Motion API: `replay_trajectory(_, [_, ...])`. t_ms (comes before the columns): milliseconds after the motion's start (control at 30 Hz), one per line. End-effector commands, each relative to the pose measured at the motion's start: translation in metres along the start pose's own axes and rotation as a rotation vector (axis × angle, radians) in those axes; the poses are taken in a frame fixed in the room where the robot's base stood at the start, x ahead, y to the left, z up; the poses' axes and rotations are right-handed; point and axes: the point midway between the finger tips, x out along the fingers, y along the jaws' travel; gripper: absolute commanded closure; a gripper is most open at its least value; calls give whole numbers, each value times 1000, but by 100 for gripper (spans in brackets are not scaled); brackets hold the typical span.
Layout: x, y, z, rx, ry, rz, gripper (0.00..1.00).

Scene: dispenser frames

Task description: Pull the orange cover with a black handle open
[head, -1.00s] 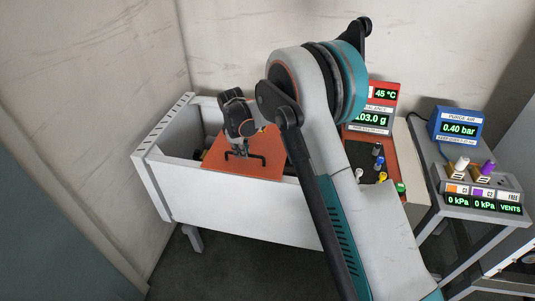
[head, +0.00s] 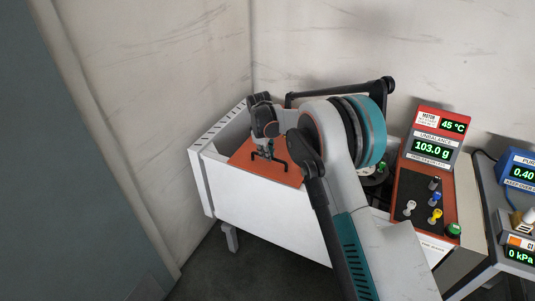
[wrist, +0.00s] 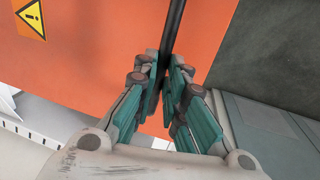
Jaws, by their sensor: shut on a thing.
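The orange cover (head: 240,158) lies over the white box, in its left part in the head view. Its black handle (head: 284,165) is a low bar standing up from the cover. My gripper (head: 267,152) is over the handle from above. In the wrist view the orange cover (wrist: 100,60) fills much of the picture, and the black handle (wrist: 174,30) runs between the fingers of my gripper (wrist: 168,80). The fingers are closed around the handle from both sides. My arm hides the box's right part.
The white box (head: 265,222) has a raised rim at its left end, close to the wall. A dark round part with a green piece (head: 382,167) shows right of my arm. A red-framed panel (head: 425,195) with coloured knobs stands further right.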

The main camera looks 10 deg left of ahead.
Motion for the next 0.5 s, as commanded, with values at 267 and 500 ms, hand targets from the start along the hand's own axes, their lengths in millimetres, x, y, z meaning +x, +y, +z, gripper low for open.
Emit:
replay_trajectory(267, [0, 0, 0, 0, 0, 0, 69])
replay_trajectory(500, [-5, 0, 0, 0, 0, 0, 69])
